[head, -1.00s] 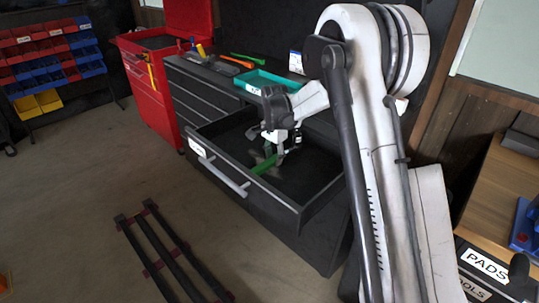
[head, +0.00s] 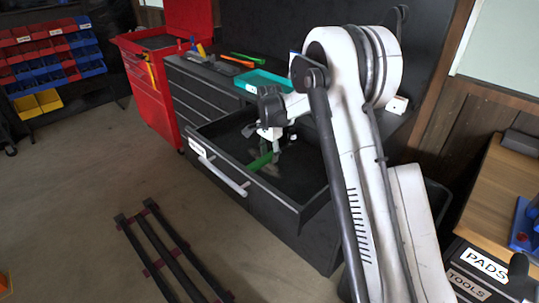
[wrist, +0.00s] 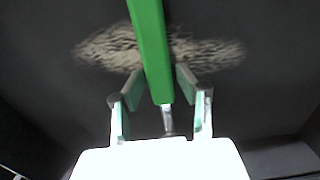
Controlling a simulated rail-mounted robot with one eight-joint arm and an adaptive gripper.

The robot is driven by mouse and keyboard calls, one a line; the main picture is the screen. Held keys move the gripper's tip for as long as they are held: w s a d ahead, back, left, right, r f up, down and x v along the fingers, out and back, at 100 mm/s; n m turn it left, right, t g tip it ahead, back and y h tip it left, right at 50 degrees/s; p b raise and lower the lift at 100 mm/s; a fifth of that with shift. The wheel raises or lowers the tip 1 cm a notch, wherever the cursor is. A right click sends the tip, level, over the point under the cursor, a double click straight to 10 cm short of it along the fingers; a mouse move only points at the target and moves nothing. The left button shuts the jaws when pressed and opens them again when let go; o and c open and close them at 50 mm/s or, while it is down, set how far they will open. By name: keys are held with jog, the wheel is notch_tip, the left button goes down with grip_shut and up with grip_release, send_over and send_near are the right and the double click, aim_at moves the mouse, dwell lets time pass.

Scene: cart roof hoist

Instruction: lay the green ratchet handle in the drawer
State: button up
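The green ratchet handle (head: 261,161) is inside the open black drawer (head: 297,207), left of its middle in the head view. In the wrist view the green handle (wrist: 151,50) runs from the top edge down between my fingers, with its silver end towards my palm. My gripper (wrist: 155,85) is open, with a gap on each side of the handle. In the head view my gripper (head: 276,148) is low in the drawer, just above the handle. I cannot tell whether the whole handle lies flat on the drawer floor.
A teal tray (head: 265,81), an orange tool (head: 238,62) and another green tool (head: 247,58) are on the cabinet top. A red tool cart (head: 150,92) stands to the left. A dark frame (head: 160,252) lies on the floor. A pale mottled patch (wrist: 110,48) shows on the drawer floor.

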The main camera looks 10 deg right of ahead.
jog(key=shift+o, duration=0.7)
